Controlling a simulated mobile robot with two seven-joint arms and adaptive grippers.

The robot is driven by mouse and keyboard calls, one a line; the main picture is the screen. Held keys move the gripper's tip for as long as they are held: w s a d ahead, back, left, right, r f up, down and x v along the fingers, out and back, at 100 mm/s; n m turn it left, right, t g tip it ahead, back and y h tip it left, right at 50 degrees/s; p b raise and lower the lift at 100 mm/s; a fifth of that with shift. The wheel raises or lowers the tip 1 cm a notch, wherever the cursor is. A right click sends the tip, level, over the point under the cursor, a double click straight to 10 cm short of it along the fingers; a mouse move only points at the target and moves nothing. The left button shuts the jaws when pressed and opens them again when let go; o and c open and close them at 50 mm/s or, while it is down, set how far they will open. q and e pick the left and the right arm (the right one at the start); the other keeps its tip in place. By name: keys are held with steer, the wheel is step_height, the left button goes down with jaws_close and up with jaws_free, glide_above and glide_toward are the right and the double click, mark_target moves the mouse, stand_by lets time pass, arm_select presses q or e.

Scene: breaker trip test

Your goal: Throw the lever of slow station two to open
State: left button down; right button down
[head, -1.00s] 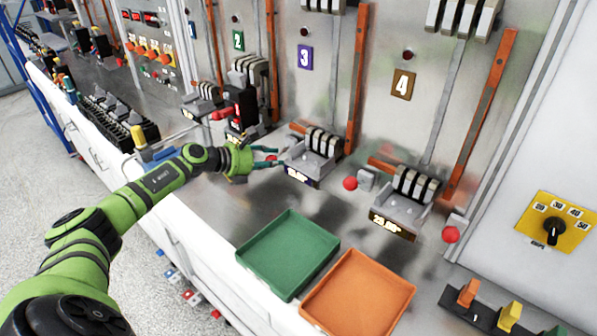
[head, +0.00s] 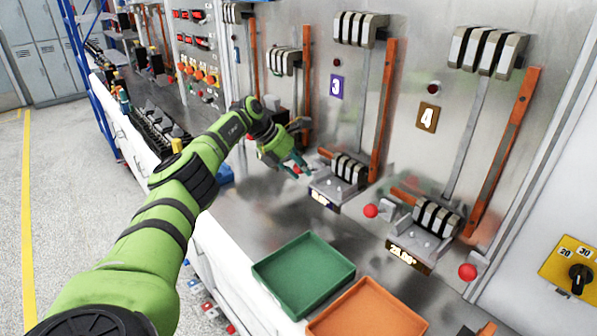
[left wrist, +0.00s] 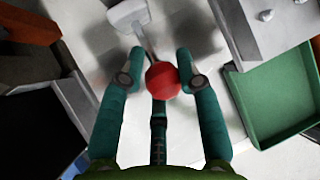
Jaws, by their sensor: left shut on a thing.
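My left gripper (head: 297,168) is shut on a red ball knob (head: 295,170) left of station three's base. In the left wrist view the red knob (left wrist: 162,80) sits between the two teal fingers, its thin stem running to a pale block (left wrist: 128,13). By its place between stations two and three, this is station two's lever. Station two's upper contacts (head: 284,62) show behind my arm; its number plate and lower base are mostly hidden by my wrist. My right gripper is not in view.
Station three's base (head: 330,190) stands just right of my gripper, with its own red knob (head: 371,210). Station four's knob (head: 467,271) is further right. A green tray (head: 303,275) and an orange tray (head: 368,312) lie at the bench front.

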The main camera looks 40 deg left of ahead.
arm_select(q)
steer(key=shift+d+f+g, duration=0.2)
steer(key=shift+d+g, duration=0.05)
steer(key=shift+g, duration=0.15)
steer(key=shift+b, duration=0.4)
steer(key=c, duration=0.9)
jaws_free()
steer(key=shift+r, duration=0.35)
